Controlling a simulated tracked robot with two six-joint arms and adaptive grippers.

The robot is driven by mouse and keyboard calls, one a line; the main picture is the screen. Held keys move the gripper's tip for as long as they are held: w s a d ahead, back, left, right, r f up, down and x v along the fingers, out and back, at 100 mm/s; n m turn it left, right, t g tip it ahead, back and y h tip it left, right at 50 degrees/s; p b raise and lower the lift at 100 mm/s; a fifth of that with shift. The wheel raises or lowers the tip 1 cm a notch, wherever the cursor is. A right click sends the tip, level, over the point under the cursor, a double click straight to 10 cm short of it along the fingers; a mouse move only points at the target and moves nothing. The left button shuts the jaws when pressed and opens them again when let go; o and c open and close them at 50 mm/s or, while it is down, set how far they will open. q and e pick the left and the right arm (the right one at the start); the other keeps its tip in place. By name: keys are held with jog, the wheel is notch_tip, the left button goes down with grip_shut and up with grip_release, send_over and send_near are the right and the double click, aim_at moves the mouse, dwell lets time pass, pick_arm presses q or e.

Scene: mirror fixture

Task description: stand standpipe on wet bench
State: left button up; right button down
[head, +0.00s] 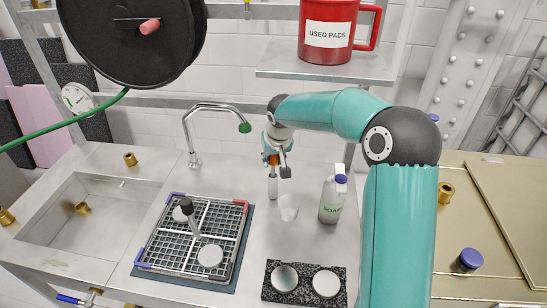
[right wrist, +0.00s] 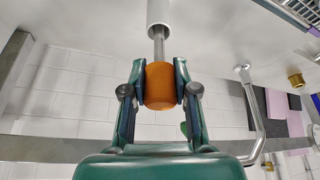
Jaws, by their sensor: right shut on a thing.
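My right gripper (head: 276,160) is shut on an orange cylindrical grip, which shows between its fingers in the right wrist view (right wrist: 160,85). A thin metal stem and a pale grey tube (right wrist: 160,12) run on from the grip. I take this whole piece to be the standpipe. In the head view the tube (head: 273,187) hangs roughly upright below the gripper, over the steel wet bench (head: 240,174). I cannot tell whether its lower end touches the bench. My left gripper is not in view.
A translucent cup (head: 288,207) is close right of the tube, then a soap bottle (head: 331,203). A rack (head: 237,232) on a mat stands left, beside the sink (head: 62,235). A curved tap (head: 207,106) is behind. A black foam block (head: 304,298) with two discs is in front.

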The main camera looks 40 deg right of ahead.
jog(key=shift+f, duration=0.1)
jog(key=c, duration=0.9)
grip_release()
jog(key=v, duration=1.2)
jog(key=shift+b, duration=0.45)
jog(key=shift+s, duration=0.15)
